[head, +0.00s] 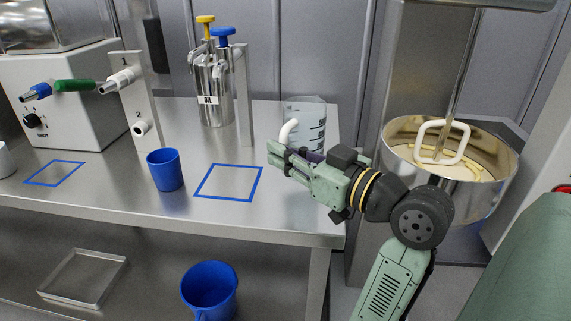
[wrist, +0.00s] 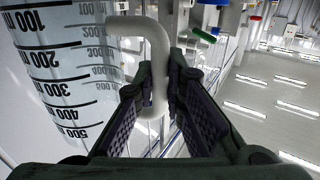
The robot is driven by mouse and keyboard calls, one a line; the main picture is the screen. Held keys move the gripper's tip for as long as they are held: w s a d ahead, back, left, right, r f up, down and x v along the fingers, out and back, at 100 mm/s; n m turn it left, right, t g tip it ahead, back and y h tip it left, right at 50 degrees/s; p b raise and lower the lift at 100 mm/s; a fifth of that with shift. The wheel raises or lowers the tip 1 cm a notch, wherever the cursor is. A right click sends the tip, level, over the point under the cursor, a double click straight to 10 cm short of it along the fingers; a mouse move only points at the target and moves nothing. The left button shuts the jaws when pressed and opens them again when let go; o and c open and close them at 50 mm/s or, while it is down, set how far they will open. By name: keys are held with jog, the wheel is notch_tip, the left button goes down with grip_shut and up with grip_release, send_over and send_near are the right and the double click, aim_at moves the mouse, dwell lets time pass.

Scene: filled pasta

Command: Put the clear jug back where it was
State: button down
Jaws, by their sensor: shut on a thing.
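The clear jug (head: 308,128) with dark graduation marks and a white handle (head: 287,132) is at the right end of the steel table, partly hidden behind my gripper. My gripper (head: 277,158) is shut on the jug's handle. In the wrist view the fingers (wrist: 165,88) close around the pale handle (wrist: 160,50), and the marked jug wall (wrist: 65,75) fills the left side. The jug looks upright in the head view. I cannot tell whether its base touches the table.
An empty blue-outlined square (head: 228,182) lies left of my gripper, with a blue cup (head: 165,170) beside it. A steel canister (head: 213,95) with yellow and blue knobs stands behind. A mixing bowl (head: 398,160) is at right. Another blue outline (head: 54,173) lies far left.

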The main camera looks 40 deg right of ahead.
notch_tip(320, 180, down, 3)
jog(key=shift+f+p, duration=0.2)
jog(key=shift+p, duration=0.25)
jog(key=shift+f+b, duration=0.35)
jog(key=c, duration=1.7)
grip_release()
jog(key=shift+r, duration=0.1)
jog(key=shift+o, duration=0.2)
jog(key=shift+r+p, duration=0.2)
jog(key=shift+p, duration=0.1)
jog(key=s+d+b, duration=0.1)
jog(key=s+b, duration=0.2)
jog(key=s, duration=0.9)
jog(key=shift+d, duration=0.25)
